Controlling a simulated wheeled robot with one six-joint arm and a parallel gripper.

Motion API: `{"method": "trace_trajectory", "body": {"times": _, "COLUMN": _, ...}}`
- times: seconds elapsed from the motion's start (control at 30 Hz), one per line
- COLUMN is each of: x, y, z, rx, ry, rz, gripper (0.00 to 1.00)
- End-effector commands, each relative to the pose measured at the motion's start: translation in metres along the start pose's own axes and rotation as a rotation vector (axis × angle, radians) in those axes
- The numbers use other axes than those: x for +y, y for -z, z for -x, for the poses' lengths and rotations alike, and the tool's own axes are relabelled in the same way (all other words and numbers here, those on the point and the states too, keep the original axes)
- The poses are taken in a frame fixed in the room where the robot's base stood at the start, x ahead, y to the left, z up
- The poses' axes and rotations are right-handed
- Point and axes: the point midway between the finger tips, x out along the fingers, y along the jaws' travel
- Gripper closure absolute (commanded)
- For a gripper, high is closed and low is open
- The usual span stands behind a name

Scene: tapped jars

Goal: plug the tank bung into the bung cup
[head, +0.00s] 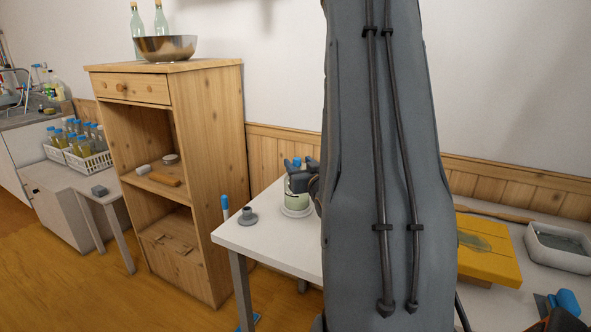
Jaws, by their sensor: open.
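A pale green jar (296,197) stands on a white round base farther back on the same table. My gripper (299,182) is at the jar's upper part, its dark jaws open. Blue pieces show just above and behind the jaws. I cannot tell whether the jaws touch the jar. My arm hides the table to the right of the jar.
A blue-topped stick (225,206) stands at the white table's (280,245) left edge. A wooden cabinet (215,170) with a metal bowl (165,48) is to the left. A yellow board (485,248) and a white tub (558,247) are at right. The table's front left is clear.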

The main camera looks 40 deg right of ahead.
Motion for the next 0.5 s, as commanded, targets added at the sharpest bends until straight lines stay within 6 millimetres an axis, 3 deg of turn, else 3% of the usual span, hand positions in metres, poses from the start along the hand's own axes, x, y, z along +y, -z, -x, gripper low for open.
{"method": "trace_trajectory", "body": {"times": 0.5, "x": 0.003, "y": 0.002, "z": -0.065, "rx": 0.001, "ry": -0.003, "rz": 0.000, "gripper": 0.55}}
